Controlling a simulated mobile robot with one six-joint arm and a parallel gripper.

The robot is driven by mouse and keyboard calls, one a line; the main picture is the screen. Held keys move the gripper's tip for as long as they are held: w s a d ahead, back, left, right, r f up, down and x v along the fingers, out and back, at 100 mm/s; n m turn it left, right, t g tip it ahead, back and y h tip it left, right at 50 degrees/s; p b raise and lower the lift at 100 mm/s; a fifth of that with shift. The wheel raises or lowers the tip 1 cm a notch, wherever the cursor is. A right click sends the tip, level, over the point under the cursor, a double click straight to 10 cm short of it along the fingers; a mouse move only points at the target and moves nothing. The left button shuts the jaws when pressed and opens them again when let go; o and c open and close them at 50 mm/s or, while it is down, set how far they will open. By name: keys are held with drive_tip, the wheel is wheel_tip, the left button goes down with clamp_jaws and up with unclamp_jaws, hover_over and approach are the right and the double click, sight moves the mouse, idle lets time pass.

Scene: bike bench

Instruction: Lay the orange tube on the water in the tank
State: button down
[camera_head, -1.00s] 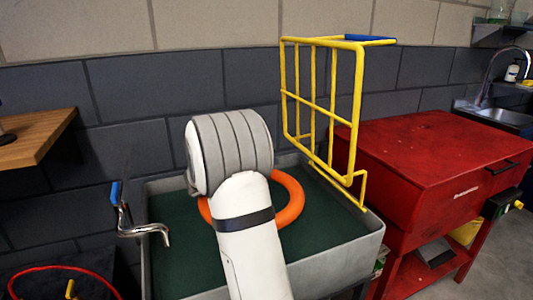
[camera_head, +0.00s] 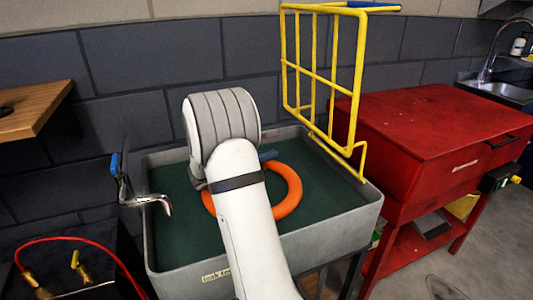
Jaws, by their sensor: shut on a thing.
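The orange tube (camera_head: 294,190) is a ring seen within the outline of the grey tank (camera_head: 325,233), over the dark green water (camera_head: 325,188). My white arm crosses in front and hides its left middle part. My gripper (camera_head: 268,156) is mostly hidden behind my arm; only a small blue-grey part shows at the far side of the ring. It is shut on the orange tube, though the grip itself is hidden. The ring looks nearly level; I cannot tell whether it touches the water or hangs just above it.
A yellow wire rack (camera_head: 333,75) stands up at the tank's back right. A tap (camera_head: 150,200) with a blue lever reaches over the left rim. A red cabinet (camera_head: 430,130) stands right of the tank. A wooden shelf (camera_head: 30,105) juts out at left.

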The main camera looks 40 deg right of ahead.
drive_tip(key=c, duration=1.5)
unclamp_jaws()
